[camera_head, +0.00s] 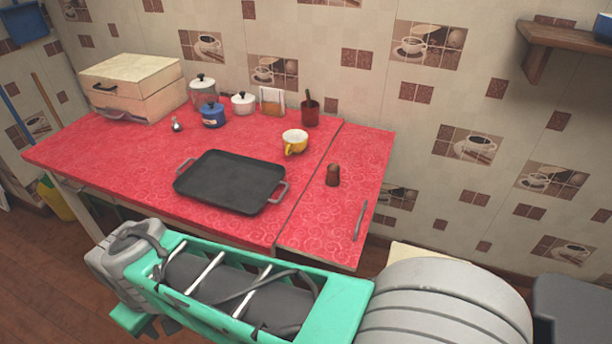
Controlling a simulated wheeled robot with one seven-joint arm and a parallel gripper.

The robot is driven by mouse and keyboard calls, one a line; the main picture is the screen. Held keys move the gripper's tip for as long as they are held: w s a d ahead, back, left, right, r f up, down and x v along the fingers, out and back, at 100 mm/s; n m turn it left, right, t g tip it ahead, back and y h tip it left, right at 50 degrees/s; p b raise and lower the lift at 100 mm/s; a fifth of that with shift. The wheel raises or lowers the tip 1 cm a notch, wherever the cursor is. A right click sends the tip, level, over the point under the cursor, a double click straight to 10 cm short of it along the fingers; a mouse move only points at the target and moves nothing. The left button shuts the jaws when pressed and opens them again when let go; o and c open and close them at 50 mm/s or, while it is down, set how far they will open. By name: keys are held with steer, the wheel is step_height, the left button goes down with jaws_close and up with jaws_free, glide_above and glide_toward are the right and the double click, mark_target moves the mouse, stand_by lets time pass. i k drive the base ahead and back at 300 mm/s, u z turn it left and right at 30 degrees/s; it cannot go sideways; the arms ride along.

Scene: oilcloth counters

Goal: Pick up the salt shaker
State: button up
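A small brown shaker-like object (333,175) stands upright on the red counter's right section (330,222). A smaller white and silvery object (177,125) stands at the back left of the counter, in front of the bread box; it is too small to tell whether it is a shaker. I cannot tell for sure which of the two is the salt shaker. Links of my arm cross the bottom of the view, in front of the counter.
A black tray (230,181) with handles lies mid-counter, with a yellow cup (295,141) behind it. A bread box (132,87), a blue pot (213,115), a white pot (243,103), a napkin holder (272,101) and a dark red cup (310,112) line the back. A wooden shelf (566,37) hangs upper right.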

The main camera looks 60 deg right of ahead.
mark_target(332, 178)
steer(key=k, duration=0.55)
steer(key=z, duration=1.15)
steer(key=i, duration=0.5)
